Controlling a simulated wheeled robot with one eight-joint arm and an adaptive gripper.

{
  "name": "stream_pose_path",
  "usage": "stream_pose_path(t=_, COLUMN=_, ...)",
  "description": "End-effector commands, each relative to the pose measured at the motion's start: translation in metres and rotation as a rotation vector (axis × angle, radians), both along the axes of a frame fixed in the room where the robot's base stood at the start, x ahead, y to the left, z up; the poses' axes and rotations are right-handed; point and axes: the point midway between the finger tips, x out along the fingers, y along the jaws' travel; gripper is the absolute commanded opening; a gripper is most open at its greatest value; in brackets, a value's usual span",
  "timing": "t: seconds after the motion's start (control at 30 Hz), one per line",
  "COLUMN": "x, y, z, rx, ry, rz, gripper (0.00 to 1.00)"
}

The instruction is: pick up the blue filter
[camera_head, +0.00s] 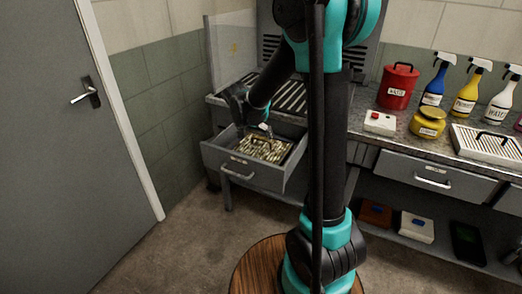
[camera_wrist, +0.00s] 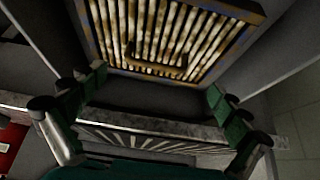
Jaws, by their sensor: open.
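A dirty slatted filter (camera_wrist: 165,35) shows at the top of the wrist view, with yellowed, brown-stained slats, a handle across its middle and a worn bluish frame. It appears to be the filter (camera_head: 262,148) lying inside the pulled-out grey drawer (camera_head: 240,172) in the head view. My gripper (camera_wrist: 155,84) is open and empty, its green-padded fingers apart below the filter's near edge in the wrist view. In the head view my gripper (camera_head: 264,128) hangs over the drawer's back part. My arm hides part of the bench.
A vented worktop (camera_head: 284,94) lies behind the drawer. A red waste can (camera_head: 398,87), a yellow jar (camera_head: 428,122), spray bottles and a pale slatted filter with black handle (camera_head: 488,143) stand on the right counter. A closed door (camera_head: 70,150) is at left.

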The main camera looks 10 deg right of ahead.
Motion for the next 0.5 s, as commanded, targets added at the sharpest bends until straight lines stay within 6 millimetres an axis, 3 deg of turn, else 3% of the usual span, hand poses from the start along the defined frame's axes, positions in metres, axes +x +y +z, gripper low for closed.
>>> stream_pose_path(t=0.27, x=0.006, y=-0.006, z=-0.015, rx=0.001, ry=-0.001, rz=-0.002, gripper=1.00)
stream_pose_path(t=0.5, x=0.018, y=-0.019, z=-0.041, rx=0.001, ry=-0.001, rz=-0.002, gripper=1.00)
